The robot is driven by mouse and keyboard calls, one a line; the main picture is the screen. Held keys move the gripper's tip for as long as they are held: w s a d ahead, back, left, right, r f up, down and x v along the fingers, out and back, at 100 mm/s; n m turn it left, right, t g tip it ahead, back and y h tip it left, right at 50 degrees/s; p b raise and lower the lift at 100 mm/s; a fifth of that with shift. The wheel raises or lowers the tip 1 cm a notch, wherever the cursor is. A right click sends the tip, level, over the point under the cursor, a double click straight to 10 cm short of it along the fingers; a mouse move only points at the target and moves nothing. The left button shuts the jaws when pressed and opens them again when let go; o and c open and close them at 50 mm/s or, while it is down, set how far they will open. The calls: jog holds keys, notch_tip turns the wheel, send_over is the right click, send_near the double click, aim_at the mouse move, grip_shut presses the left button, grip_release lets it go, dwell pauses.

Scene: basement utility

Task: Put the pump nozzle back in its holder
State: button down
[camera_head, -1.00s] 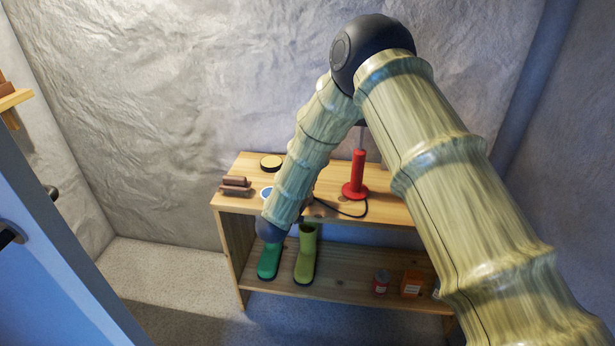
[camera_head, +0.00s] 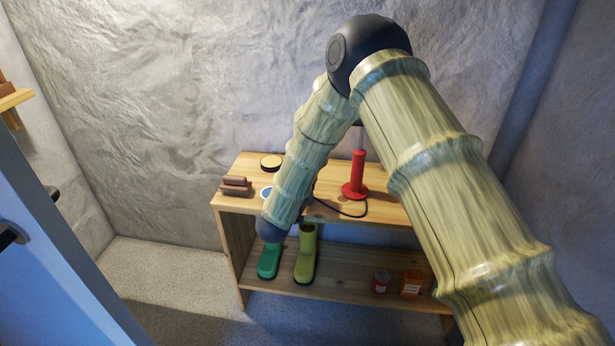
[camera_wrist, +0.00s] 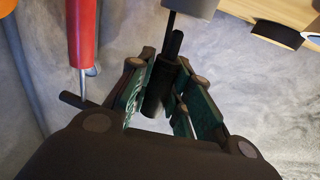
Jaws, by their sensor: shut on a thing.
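The red pump (camera_head: 357,175) stands upright on the wooden shelf unit's top, and its black hose (camera_head: 345,212) curves left behind my arm. The pump also shows at the left in the wrist view (camera_wrist: 81,40). My gripper (camera_wrist: 166,88) is shut on the black pump nozzle (camera_wrist: 157,98), which sits between the green finger pads. A thin black stem (camera_wrist: 171,22) lies above the nozzle, running up to a grey cylinder (camera_wrist: 192,7); I cannot tell whether this is the holder. In the head view my arm hides the gripper and nozzle.
Left on the shelf unit's top (camera_head: 250,168) are a brown brush-like block (camera_head: 236,188), a dark-topped tin (camera_head: 271,162) and a blue-and-white disc (camera_head: 266,193). Green boots (camera_head: 305,262), a can (camera_head: 381,281) and an orange box (camera_head: 411,284) stand below. A blue door is at left.

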jog(key=shift+f+b, duration=0.8)
jog(key=shift+f, duration=0.9)
jog(key=c, duration=1.2)
grip_release()
jog(key=shift+c, duration=0.2)
jog(key=shift+s+a, duration=0.1)
jog(key=v, duration=1.1)
jog(key=shift+s, duration=0.35)
jog(key=shift+a, duration=0.15)
